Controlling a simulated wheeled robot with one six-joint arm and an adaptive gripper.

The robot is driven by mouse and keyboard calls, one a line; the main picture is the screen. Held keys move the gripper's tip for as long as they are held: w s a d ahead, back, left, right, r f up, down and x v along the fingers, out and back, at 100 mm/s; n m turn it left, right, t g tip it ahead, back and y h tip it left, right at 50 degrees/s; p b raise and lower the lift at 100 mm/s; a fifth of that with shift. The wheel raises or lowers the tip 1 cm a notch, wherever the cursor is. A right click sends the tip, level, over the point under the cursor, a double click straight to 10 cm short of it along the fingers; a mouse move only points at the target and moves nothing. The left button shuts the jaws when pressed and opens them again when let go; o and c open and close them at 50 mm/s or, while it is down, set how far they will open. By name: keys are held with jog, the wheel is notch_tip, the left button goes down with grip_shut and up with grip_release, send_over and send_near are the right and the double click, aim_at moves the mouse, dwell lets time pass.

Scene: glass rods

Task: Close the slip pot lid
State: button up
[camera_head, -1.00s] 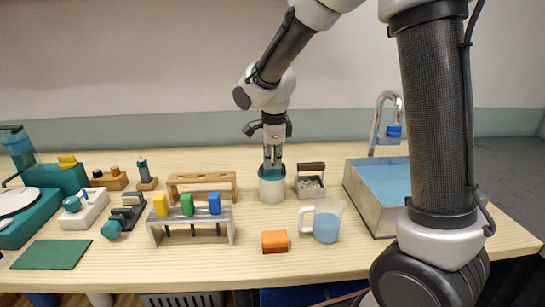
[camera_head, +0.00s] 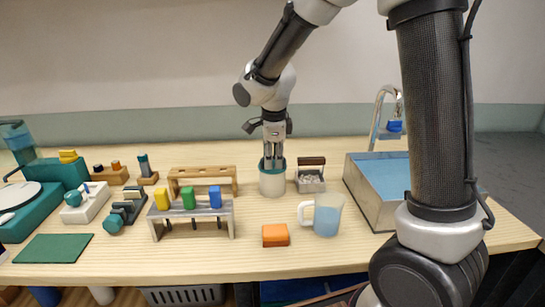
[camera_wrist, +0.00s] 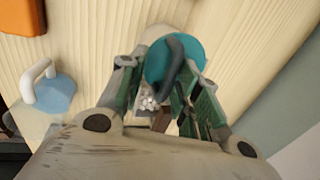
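The slip pot (camera_head: 272,186) is a white cylinder with a teal top, standing upright at the middle of the table. Its round teal lid (camera_wrist: 158,62) with a dark arched handle (camera_wrist: 176,62) shows in the wrist view. My gripper (camera_head: 273,166) points straight down at the pot's top, its fingertips at the teal rim.
A small caddy (camera_head: 310,187) of pale bits stands close right of the pot. A rack with coloured blocks (camera_head: 192,211) and a wooden rack (camera_head: 203,174) stand left; a basin (camera_head: 366,213) stands right.

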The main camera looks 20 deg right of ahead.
jog(key=v, duration=1.2)
jog(key=shift+w, duration=0.1)
